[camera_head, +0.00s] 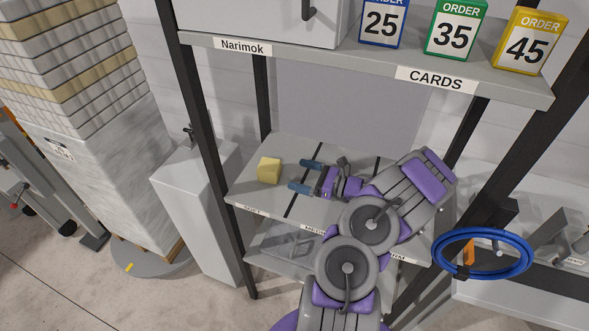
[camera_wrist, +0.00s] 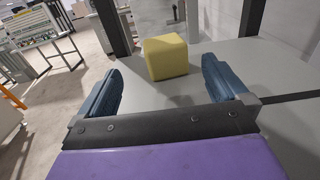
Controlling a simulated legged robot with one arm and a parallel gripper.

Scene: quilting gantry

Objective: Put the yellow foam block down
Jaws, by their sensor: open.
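The yellow foam block (camera_head: 269,170) rests on the left section of the middle shelf (camera_head: 248,194), whose front label reads "SOFT". My gripper (camera_head: 303,175) is open and empty, just to the right of the block, with its blue fingers pointing at it. In the wrist view the block (camera_wrist: 167,57) sits beyond and between the two fingertips (camera_wrist: 165,68), apart from both. It stands flat on the grey shelf surface.
Dark lines divide the shelf into sections. An upper shelf (camera_head: 400,75) with order cards hangs above my arm. Black rack posts (camera_head: 215,150) stand at both sides. A blue coiled hose (camera_head: 484,277) is at the right. A wrapped pallet stack (camera_head: 100,150) stands left.

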